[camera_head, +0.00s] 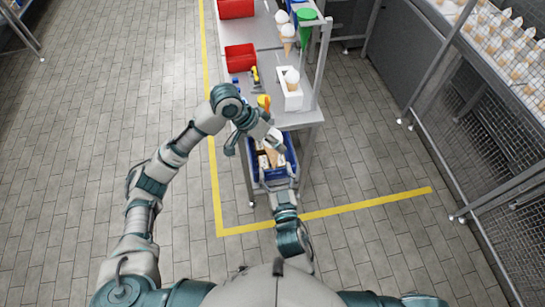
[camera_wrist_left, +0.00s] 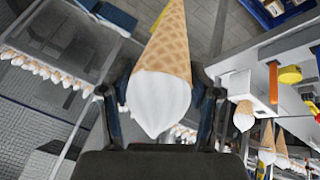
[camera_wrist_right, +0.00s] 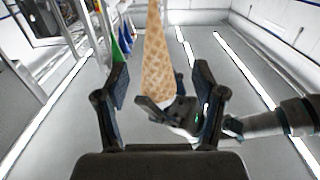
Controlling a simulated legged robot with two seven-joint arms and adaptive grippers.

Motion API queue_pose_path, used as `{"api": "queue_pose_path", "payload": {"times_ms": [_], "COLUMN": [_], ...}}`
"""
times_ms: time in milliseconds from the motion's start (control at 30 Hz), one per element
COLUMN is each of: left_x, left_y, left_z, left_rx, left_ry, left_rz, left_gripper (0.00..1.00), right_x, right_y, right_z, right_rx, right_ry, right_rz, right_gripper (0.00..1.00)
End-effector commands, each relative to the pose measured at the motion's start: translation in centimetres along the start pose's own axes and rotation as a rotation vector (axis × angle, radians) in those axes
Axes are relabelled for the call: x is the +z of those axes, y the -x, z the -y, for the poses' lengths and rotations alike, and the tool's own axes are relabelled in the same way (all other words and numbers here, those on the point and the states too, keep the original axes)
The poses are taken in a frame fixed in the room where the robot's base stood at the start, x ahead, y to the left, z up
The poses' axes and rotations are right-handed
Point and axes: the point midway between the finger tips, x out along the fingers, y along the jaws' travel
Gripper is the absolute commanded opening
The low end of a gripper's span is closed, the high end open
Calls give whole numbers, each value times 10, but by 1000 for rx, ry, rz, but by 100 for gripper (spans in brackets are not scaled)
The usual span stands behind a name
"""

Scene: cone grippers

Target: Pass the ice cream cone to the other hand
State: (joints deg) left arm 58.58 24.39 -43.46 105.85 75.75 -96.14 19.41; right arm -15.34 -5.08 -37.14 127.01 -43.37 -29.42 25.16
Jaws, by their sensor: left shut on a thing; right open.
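An ice cream cone (camera_head: 272,157), tan waffle with a white top, is in my left gripper (camera_head: 268,140) over the blue crate. In the left wrist view, the cone (camera_wrist_left: 164,62) lies between the two fingers (camera_wrist_left: 160,92), its white top toward the palm side of the picture. My right gripper (camera_head: 278,180) is open just below it in the head view. In the right wrist view, the waffle part (camera_wrist_right: 157,60) shows between and beyond the open fingers (camera_wrist_right: 160,88). A part of my left gripper shows there too. I cannot tell whether the right fingers touch the cone.
A blue crate (camera_head: 261,182) with items in it is under the grippers. The grey table (camera_head: 262,40) holds red bins (camera_head: 240,57), a white holder with a cone (camera_head: 290,95), and a green cone (camera_head: 305,28). A rack of cones (camera_head: 510,45) stands at the right.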

Motion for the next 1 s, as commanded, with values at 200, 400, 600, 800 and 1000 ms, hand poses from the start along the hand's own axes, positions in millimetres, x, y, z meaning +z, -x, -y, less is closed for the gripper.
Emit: {"api": "queue_pose_path", "payload": {"times_ms": [200, 400, 600, 800, 1000], "left_x": [0, 0, 0, 0, 0], "left_y": [0, 1, 0, 0, 0], "left_z": [-1, -1, -1, -1, -2], "left_rx": [0, -1, -1, -1, 0], "left_ry": [0, 0, 0, -1, -1], "left_rz": [-1, -1, -1, -1, -1], "left_gripper": [41, 41, 41, 41, 42], "right_x": [-1, 0, 0, 0, 0], "right_y": [-41, -59, -63, -62, -62], "right_z": [0, 0, 0, 0, 0], "right_rx": [0, 0, 0, 0, -1], "right_ry": [1, 0, -1, -1, -1], "right_rz": [-2, -1, 0, 0, 0], "right_gripper": [69, 69, 69, 54, 17]}}
